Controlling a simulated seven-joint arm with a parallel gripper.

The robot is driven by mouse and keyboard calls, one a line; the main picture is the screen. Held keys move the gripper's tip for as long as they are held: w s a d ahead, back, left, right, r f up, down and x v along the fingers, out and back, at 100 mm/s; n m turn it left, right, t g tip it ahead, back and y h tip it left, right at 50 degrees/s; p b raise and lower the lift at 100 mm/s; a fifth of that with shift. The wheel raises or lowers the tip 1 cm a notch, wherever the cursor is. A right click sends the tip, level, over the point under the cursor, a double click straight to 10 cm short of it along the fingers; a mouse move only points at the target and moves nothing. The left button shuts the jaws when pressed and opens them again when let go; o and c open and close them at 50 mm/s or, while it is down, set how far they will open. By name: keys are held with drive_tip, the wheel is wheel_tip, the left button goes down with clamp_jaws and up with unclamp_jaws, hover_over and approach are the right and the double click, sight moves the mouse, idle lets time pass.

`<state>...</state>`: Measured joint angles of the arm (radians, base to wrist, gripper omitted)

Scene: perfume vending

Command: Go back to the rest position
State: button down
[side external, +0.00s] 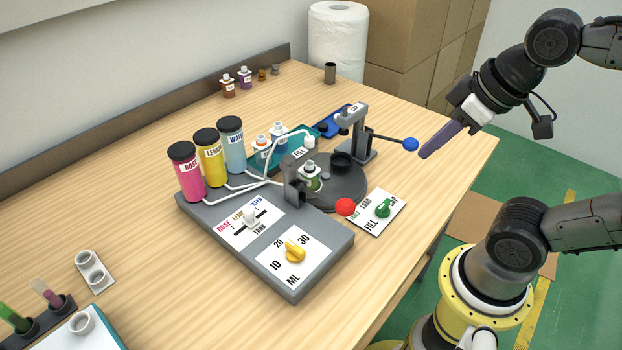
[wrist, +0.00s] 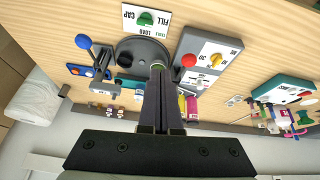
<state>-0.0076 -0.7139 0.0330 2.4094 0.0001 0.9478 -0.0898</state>
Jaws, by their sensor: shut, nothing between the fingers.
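My gripper (side external: 424,154) is shut and empty, its purple fingers pointing down and left. In the side external view it hangs in the air at the table's right edge, its tips beside the blue ball (side external: 411,144) of the capping lever. In that view I cannot tell whether they touch. In the wrist view my dark fingers (wrist: 158,70) are together, and the blue ball (wrist: 84,42) stands clear to their left. The dark turntable (side external: 343,190) holds a small green bottle (side external: 310,178) near the filling head.
The grey filling base (side external: 320,262) has a yellow knob (side external: 295,251) and three tanks. A red button (side external: 346,207) and green knob (side external: 383,208) lie nearby. A paper roll (side external: 336,40) and boxes (side external: 405,50) stand behind. The tabletop's right strip (side external: 440,190) is clear.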

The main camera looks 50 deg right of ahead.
drive_tip(key=shift+s+f+m, duration=0.55)
drive_tip(key=shift+f+m, duration=0.05)
drive_tip(key=shift+f, duration=0.2)
idle(0.9)
